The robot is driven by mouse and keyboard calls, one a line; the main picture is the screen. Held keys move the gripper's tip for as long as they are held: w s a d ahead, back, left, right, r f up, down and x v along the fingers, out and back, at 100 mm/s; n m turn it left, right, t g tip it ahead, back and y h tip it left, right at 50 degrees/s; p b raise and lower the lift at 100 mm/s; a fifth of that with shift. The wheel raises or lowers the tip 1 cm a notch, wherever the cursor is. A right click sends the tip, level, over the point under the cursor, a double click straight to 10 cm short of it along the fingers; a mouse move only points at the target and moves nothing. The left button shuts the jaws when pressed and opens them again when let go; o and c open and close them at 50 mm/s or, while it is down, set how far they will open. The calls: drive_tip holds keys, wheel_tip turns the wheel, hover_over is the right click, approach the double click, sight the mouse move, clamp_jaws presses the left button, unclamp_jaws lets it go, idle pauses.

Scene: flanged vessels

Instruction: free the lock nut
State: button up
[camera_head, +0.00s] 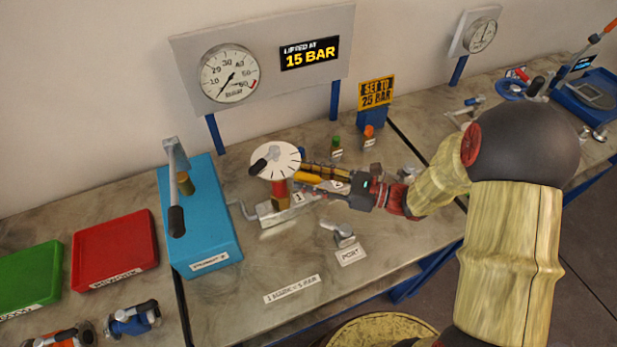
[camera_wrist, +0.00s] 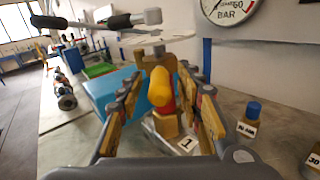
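A relief valve stands on the bench with a white graduated dial (camera_head: 275,160) and a black-gripped handle on top. Below the dial is a red collar (camera_head: 280,188) with a yellow lever (camera_head: 307,177), over a brass body; I take this collar and lever as the lock nut. My gripper (camera_wrist: 166,85) is open, with one finger on each side of the lever.
A wall gauge (camera_head: 230,75) and a "15 BAR" display (camera_head: 309,54) are behind. A blue pump box (camera_head: 199,217) with a lever stands left. Small capped blocks (camera_head: 337,146) stand behind my gripper. A port fitting (camera_head: 342,236) lies in front; the bench front is mostly clear.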

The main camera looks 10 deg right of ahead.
drive_tip(key=shift+c, duration=1.2)
clamp_jaws()
